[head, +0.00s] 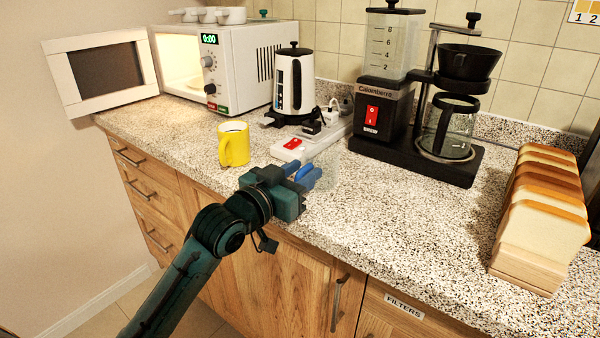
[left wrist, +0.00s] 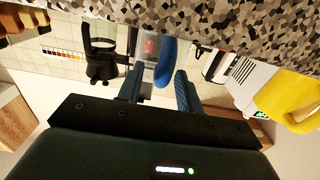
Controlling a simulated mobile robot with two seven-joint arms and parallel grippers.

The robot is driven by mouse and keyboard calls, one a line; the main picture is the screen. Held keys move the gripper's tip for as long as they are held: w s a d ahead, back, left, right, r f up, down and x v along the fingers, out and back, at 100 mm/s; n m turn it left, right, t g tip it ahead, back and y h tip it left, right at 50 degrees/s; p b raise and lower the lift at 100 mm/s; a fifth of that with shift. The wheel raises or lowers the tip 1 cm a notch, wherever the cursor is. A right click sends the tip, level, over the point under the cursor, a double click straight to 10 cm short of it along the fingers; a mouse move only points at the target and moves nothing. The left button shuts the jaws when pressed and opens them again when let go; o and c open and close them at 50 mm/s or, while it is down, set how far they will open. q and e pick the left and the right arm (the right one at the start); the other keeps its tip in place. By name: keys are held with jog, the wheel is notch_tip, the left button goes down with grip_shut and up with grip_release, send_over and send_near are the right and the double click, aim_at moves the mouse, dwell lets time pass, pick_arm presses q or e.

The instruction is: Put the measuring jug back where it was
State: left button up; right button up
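The measuring jug (head: 325,164) looks clear and faint in the head view, with a blue handle (head: 304,172) toward my left gripper. It appears to stand on the counter near its front edge, in front of the power strip. My left gripper (head: 303,175) is at the handle, with one finger on each side. The jug's clear body (left wrist: 148,48) is partly hidden. My right gripper is not in view.
A yellow mug (head: 233,146) stands left of my gripper. Behind are an open microwave (head: 235,62), a kettle (head: 294,80), a power strip (head: 300,143) and a coffee maker (head: 420,150). Sliced bread (head: 545,205) lies at right. The counter (head: 410,235) is clear at front centre.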

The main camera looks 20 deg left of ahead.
pick_arm(q)
jog(key=shift+s+r, duration=0.15)
jog(key=v, duration=1.1)
jog(key=s+d+f+n+g, duration=0.1)
jog(key=s+d+f+g, duration=0.1)
jog(key=s+f, duration=0.5)
jog(key=s+d+f+g+y, duration=0.1)
jog(key=s+d+f, duration=0.3)
jog(key=f, duration=1.1)
jog(key=s, duration=0.3)
jog(key=shift+s+n+g+y, duration=0.3)
jog(key=shift+s+n+g, duration=0.1)
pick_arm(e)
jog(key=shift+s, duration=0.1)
pick_arm(q)
jog(key=shift+d, duration=0.1)
